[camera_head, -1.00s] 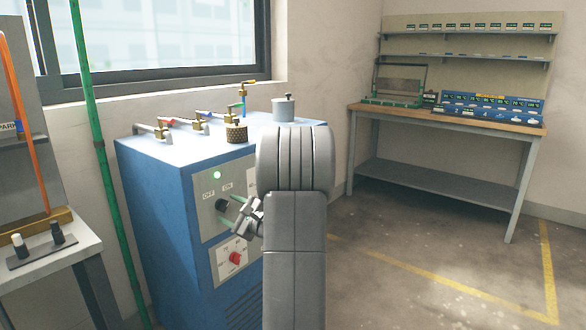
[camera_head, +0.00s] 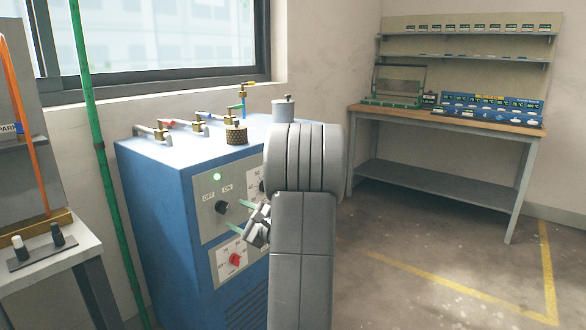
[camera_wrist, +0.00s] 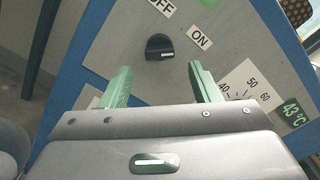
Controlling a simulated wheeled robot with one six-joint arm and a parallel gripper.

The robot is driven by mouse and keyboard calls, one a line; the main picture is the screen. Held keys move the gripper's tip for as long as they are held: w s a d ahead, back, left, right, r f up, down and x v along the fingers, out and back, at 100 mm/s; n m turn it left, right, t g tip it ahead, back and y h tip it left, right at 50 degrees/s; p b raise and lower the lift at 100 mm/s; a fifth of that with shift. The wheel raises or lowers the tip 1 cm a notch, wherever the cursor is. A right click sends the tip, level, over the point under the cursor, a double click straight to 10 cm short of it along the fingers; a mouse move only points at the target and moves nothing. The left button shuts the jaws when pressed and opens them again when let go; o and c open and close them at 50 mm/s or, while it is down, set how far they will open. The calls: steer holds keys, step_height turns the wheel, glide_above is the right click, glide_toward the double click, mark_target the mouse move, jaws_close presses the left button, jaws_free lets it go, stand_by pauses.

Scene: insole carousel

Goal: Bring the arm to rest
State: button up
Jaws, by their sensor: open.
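My gripper (camera_head: 241,216) is in front of the control panel of a blue machine (camera_head: 160,215), partly hidden behind my own arm. Its green fingers are apart and hold nothing. In the wrist view, the gripper (camera_wrist: 158,85) has a black OFF/ON knob (camera_wrist: 160,47) beyond and between its fingertips, not touching them. The same knob (camera_head: 222,207) shows in the head view just left of the fingers. A green lamp (camera_head: 217,177) above it is lit.
A red knob (camera_head: 235,259) sits lower on the panel. Valves and a brass cap (camera_head: 236,133) stand on the machine's top. A green pipe (camera_head: 100,150) runs at left beside a small table (camera_head: 55,265). A workbench (camera_head: 450,118) stands at back right; the floor before it is clear.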

mark_target(226, 208)
steer(key=v, duration=0.8)
steer(key=shift+n, duration=0.5)
steer(key=b+x, duration=0.1)
steer(key=x, duration=1.2)
steer(key=shift+w+a+f, duration=0.15)
steer(key=n, duration=0.2)
steer(key=n+b, duration=0.1)
steer(key=n, duration=0.2)
steer(key=n+b, duration=0.1)
steer(key=n, duration=0.2)
steer(key=shift+r, duration=0.35)
steer(key=n, duration=0.2)
steer(key=n+p, duration=0.1)
steer(key=n, duration=0.3)
steer(key=shift+r+p, duration=0.25)
steer(key=shift+p, duration=0.1)
steer(key=shift+n+p, duration=0.85)
steer(key=shift+n, duration=0.65)
steer(key=shift+f, duration=0.1)
